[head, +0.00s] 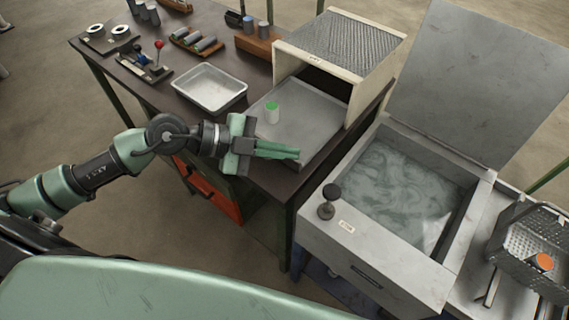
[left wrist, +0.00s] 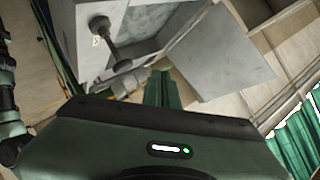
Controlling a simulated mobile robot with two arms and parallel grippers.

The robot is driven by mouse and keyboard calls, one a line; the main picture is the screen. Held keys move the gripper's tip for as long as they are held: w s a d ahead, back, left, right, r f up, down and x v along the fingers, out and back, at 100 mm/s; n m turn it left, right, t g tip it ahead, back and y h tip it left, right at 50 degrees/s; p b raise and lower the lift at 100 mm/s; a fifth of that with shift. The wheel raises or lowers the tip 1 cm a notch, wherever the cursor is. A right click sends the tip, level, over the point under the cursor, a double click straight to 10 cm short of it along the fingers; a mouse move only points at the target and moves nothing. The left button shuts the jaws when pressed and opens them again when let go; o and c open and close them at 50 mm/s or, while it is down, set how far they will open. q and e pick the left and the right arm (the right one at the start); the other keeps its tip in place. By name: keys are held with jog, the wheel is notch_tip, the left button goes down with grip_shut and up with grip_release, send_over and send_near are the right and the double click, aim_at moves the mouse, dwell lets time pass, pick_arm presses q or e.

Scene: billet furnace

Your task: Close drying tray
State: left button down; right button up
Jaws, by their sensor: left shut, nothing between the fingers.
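The drying tray (head: 313,113) is a flat grey metal tray, pulled out from the open front of a cream box with a ribbed top (head: 342,45). The gripper's fingers also show in the left wrist view (left wrist: 160,88), where the tray itself is not visible. My right gripper is not in view.
A grey tank (head: 328,229) with swirling liquid, a raised lid (head: 475,80) and a dark knob (head: 328,200) stands to the right. A white pan (head: 209,88) and racks of small parts are on the dark table. A perforated basket (head: 530,240) is at far right.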

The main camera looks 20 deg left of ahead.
pick_arm(q)
jog(key=a+f+g+y, duration=0.2)
jog(key=a+f+y, duration=0.4)
jog(key=a, duration=0.3)
jog(key=shift+h, duration=0.3)
jog(key=x, duration=0.3)
jog(key=p+x, duration=0.1)
jog(key=x, duration=0.2)
jog(key=s+p+x, duration=0.1)
jog(key=x, duration=0.1)
jog(key=shift+w+d+f, duration=0.2)
jog(key=shift+d+f, duration=0.15)
jog(key=shift+f, duration=0.05)
jog(key=w, duration=0.1)
jog(key=w+d+p, duration=0.1)
jog(key=w, duration=0.1)
jog(key=shift+d+f, duration=0.1)
jog(key=shift+f, duration=0.1)
jog(key=shift+w+d+f, duration=0.1)
jog(key=shift+w, duration=0.3)
jog(key=shift+w, duration=0.1)
